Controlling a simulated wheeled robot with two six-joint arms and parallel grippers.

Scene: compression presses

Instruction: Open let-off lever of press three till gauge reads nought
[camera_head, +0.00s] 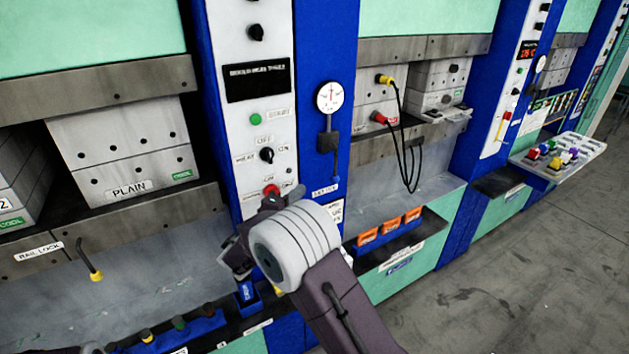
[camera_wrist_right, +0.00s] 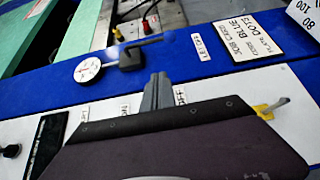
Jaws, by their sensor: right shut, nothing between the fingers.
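The let-off lever (camera_head: 335,165) hangs down from a black block below the round white gauge (camera_head: 330,97) on a blue column. In the right wrist view the lever (camera_wrist_right: 155,42) runs from its black block towards a label, and the gauge (camera_wrist_right: 88,70) shows edge-tilted. The gauge's needle points roughly up in the head view; its figures are too small to read. My right gripper (camera_wrist_right: 158,92) is shut and empty, its fingertips near the blue column, apart from the lever. My left gripper is out of view.
A white control strip with a dark display (camera_head: 257,83), green button (camera_head: 255,118), black knob (camera_head: 267,155) and red button (camera_head: 271,190) adjoins the column. A job card (camera_wrist_right: 248,38) is nearby.

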